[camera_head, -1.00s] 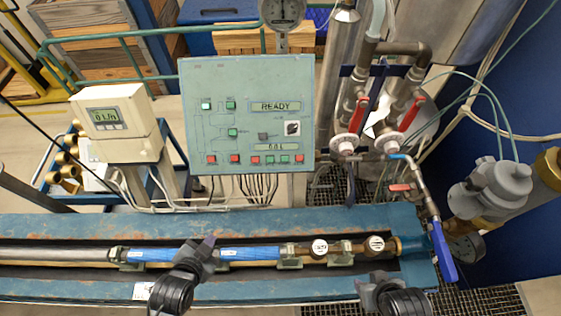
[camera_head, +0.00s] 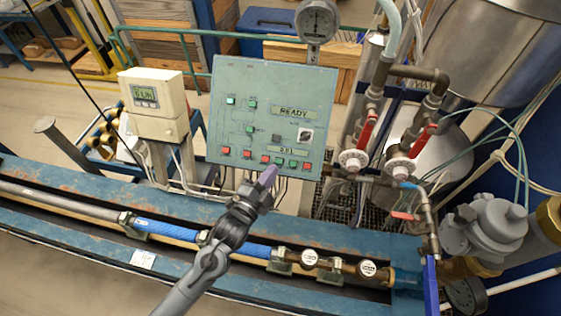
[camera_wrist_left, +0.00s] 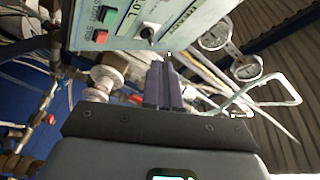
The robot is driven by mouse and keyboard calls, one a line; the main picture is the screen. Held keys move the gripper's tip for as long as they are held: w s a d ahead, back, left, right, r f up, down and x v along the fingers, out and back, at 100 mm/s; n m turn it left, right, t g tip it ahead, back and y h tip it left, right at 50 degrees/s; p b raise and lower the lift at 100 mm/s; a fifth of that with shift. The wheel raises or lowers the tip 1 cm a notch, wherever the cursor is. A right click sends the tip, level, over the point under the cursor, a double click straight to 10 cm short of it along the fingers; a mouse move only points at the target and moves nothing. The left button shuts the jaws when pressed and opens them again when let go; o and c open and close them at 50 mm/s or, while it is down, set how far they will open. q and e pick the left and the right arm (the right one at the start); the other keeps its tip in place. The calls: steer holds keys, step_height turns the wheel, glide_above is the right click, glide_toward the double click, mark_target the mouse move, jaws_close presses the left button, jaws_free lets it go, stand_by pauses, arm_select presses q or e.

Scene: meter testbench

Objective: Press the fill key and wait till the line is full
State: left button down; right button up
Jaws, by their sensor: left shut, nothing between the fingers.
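Which key is the fill key I cannot read. In the left wrist view the panel (camera_wrist_left: 150,12) is close, with a green and a red key (camera_wrist_left: 102,37) and a black knob (camera_wrist_left: 147,32). My left gripper (camera_head: 267,175) is shut and empty, its purple fingertips just below the panel's bottom row. The closed fingers also show in the wrist view (camera_wrist_left: 163,66). My right gripper is out of view.
A flow meter display (camera_head: 145,95) stands left of the panel. A blue pipe line (camera_head: 165,231) runs in the blue trough (camera_head: 330,236) in front. Red-handled valves (camera_head: 367,127) and pipes crowd the right side. A round gauge (camera_head: 317,22) stands above the panel.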

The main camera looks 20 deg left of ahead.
mark_target(279, 161)
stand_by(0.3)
arm_select(q)
steer(key=w+f+b, duration=0.5)
steer(key=w+b, duration=0.1)
steer(key=b, duration=0.1)
steer(key=shift+w+a+f, duration=0.25)
steer(key=shift+a+f, duration=0.15)
stand_by(0.9)
stand_by(0.9)
steer(key=shift+w+f+b, duration=0.15)
steer(key=shift+f+b, duration=0.05)
steer(key=shift+b, duration=0.1)
steer(key=shift+w+f, duration=0.1)
steer(key=shift+w, duration=0.1)
